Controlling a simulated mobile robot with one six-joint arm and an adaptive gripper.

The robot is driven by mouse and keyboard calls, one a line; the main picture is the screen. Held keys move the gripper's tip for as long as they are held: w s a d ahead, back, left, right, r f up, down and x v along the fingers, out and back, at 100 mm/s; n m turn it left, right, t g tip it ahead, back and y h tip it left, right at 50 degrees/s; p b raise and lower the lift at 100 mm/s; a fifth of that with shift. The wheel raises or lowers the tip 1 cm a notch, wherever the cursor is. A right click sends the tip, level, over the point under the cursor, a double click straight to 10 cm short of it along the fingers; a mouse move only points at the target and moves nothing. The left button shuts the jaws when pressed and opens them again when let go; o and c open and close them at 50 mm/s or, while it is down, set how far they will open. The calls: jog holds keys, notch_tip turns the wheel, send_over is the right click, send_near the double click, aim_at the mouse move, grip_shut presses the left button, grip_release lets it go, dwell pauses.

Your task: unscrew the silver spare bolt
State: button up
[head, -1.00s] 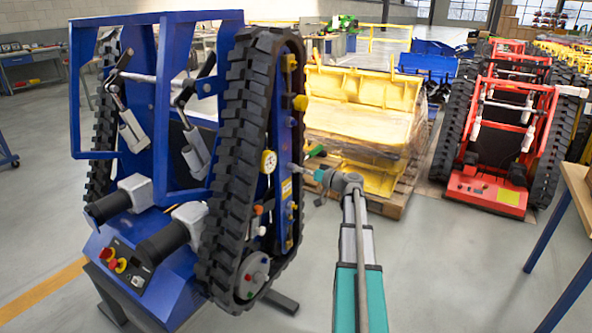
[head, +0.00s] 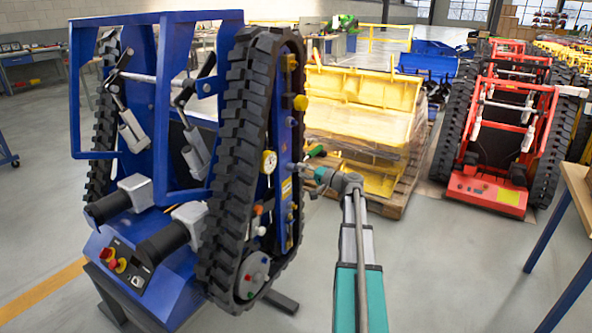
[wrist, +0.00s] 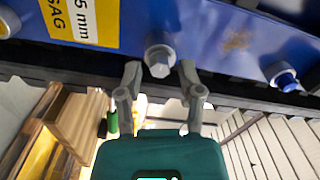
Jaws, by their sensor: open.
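The silver bolt (wrist: 159,62) has a hex head on a round collar and sits in the blue side beam (wrist: 215,40) of the carrier. My gripper (wrist: 160,74) is open, with one finger on each side, just below the bolt head in the wrist view. The fingertips are close to the head; I cannot tell whether they touch it. In the head view my gripper (head: 302,168) reaches from the right to the side of the blue tracked carrier (head: 165,95), and the bolt is too small there to make out clearly.
A bolt with a blue end (wrist: 286,78) is to the right on the beam, and a yellow label (wrist: 82,22) is to the left. The black track (head: 238,160) runs alongside. A yellow stack on a pallet (head: 365,110) stands behind my arm.

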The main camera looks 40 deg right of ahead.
jog(key=shift+w+a, duration=0.1)
jog(key=shift+w, duration=0.15)
dwell(0.4)
grip_shut()
dwell(0.4)
jog(key=n, duration=0.4)
jog(key=shift+n, duration=0.4)
jog(key=shift+s+n, duration=0.2)
jog(key=shift+n, duration=0.9)
